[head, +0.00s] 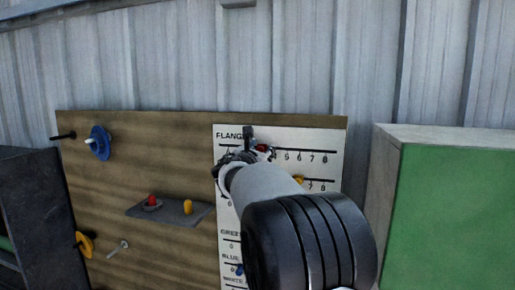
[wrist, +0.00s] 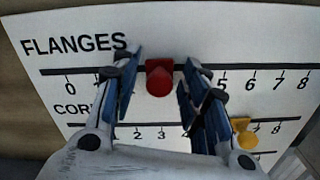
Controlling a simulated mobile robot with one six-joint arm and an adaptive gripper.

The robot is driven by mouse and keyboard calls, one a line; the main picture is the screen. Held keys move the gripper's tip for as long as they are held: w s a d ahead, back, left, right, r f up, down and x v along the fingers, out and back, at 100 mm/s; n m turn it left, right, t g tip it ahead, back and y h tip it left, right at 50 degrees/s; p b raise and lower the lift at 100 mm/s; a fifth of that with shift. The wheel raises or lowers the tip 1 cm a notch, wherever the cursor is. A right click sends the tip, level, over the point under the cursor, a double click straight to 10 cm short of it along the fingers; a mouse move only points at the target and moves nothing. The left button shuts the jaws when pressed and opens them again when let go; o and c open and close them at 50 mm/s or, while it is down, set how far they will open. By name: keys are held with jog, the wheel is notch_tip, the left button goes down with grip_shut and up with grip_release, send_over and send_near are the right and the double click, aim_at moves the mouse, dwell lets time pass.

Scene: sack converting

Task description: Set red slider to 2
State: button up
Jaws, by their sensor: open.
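The red slider (wrist: 160,77) sits on the top track of a white scale panel (wrist: 200,25), under the label FLANGES. The numbers 0 and 5 to 8 are readable; those between are mostly hidden by the fingers. By spacing, the slider stands near 3. My gripper (wrist: 162,60) is open, with one finger on each side of the red slider and visible gaps between. In the head view my gripper (head: 248,152) is at the panel's upper left.
A yellow slider (wrist: 243,130) sits on the track below, near 6, close to my right finger. A wooden board (head: 150,160) carries a blue wheel (head: 98,143), a dark shelf (head: 170,211) and a yellow knob (head: 84,243). A green-sided box (head: 455,205) stands at the right.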

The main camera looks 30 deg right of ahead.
jog(key=shift+c, duration=0.3)
grip_shut()
dwell(0.3)
dwell(0.3)
